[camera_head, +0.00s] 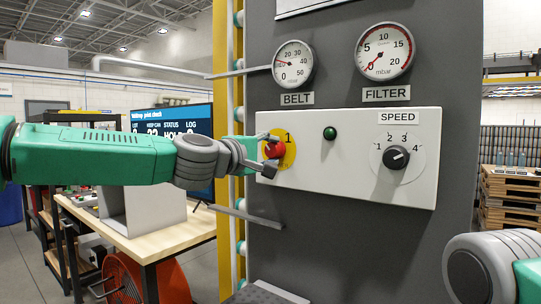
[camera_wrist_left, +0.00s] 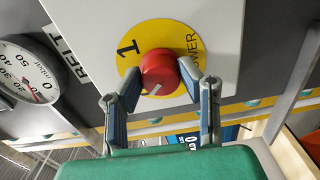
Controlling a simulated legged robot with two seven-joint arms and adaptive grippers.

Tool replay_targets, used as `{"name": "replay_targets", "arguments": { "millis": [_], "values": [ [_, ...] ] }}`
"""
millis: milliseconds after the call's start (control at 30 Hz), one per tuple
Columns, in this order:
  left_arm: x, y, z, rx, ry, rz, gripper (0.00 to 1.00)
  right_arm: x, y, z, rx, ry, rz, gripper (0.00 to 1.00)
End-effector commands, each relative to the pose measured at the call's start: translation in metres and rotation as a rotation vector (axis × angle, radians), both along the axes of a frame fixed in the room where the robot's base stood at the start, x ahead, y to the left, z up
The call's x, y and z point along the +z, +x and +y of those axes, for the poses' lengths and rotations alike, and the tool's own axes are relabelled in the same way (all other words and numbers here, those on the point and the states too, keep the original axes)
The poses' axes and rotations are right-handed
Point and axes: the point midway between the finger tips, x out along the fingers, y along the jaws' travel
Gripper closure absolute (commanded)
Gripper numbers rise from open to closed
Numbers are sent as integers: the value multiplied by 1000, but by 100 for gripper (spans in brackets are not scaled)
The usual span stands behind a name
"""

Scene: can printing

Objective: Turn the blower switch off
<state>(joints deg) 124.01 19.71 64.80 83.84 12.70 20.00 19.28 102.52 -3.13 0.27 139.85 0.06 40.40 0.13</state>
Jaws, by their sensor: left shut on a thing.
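The blower switch is a round red knob (camera_head: 276,149) on a yellow disc (camera_head: 289,153) at the left end of a white control panel (camera_head: 352,186). The disc carries a "1" and, in the wrist view, "POWER". My left gripper (camera_head: 271,152) reaches in from the left, its fingers above and below the knob. In the wrist view my left gripper (camera_wrist_left: 160,84) is shut on the red knob (camera_wrist_left: 158,69), one fingertip at each side. A pale mark on the knob face points to the lower left there. The "0" position is hidden. My right gripper is out of view.
On the panel are a green lamp (camera_head: 330,133) and a black SPEED knob (camera_head: 396,157). BELT (camera_head: 293,64) and FILTER (camera_head: 384,51) gauges sit above; FILTER reads near 0. A grey ledge (camera_head: 240,213) juts out below the gripper. A wooden table (camera_head: 175,238) stands at left.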

Motion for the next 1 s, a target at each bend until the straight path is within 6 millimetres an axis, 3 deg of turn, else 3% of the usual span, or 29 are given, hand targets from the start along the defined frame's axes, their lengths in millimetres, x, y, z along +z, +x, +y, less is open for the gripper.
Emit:
{"name": "replay_targets", "arguments": {
  "millis": [667, 700, 733, 1000],
  "values": [
    [2, 4, 6, 15, -50, 30, 96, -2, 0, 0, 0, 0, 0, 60],
    [2, 4, 6, 15, -50, 30, 54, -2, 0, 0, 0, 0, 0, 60],
    [2, 4, 5, 14, -50, 30, 47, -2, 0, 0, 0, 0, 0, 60],
    [2, -1, 2, 6, -46, 30, 47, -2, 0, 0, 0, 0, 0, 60]
  ]
}}
